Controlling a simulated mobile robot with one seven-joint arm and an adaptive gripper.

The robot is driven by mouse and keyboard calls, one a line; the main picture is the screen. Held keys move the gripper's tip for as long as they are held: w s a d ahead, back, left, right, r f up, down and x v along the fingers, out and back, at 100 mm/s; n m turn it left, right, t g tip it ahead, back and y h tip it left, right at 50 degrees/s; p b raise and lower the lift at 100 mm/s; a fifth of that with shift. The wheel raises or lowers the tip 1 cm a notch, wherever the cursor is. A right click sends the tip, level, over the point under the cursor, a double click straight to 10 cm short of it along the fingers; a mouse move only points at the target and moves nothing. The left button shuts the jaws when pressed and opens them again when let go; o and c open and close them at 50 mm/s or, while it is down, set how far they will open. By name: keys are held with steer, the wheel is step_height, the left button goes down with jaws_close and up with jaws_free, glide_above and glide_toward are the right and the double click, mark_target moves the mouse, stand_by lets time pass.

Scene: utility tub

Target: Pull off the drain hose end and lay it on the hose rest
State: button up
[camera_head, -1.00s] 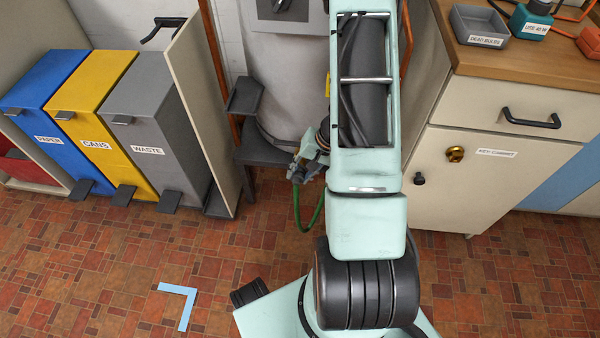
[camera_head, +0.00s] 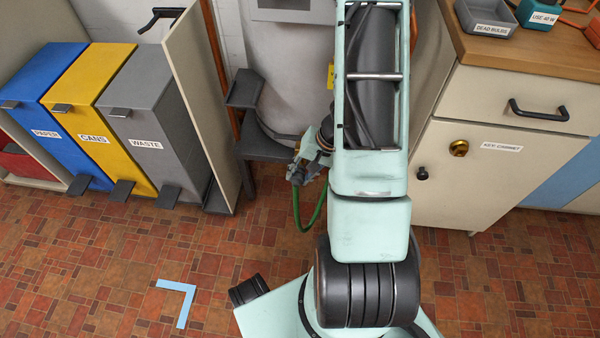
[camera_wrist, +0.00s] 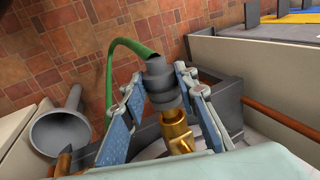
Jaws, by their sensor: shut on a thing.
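The drain hose end (camera_wrist: 160,82) is a grey stepped collar with a green hose (camera_wrist: 112,72) running from it, in the wrist view. My gripper (camera_wrist: 162,92) has its two blue-grey fingers closed on either side of this collar. A brass spout (camera_wrist: 176,130) is directly below the collar; I cannot tell whether the two still touch. In the head view my gripper (camera_head: 308,165) is beside the pale tank, partly hidden by my arm, with the green hose (camera_head: 312,215) hanging in a loop. A dark grey trough-like holder (camera_head: 245,88) stands left of the tank, possibly the hose rest.
A grey funnel-shaped piece (camera_wrist: 60,132) is left of my gripper in the wrist view. The grey waste bin (camera_head: 150,140) and a beige panel stand at left. A beige cabinet (camera_head: 465,180) stands at right. The tiled floor in front is mostly clear.

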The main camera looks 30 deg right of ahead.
steer(key=shift+s+a+b, duration=0.8)
steer(key=shift+s+b, duration=0.35)
stand_by(0.4)
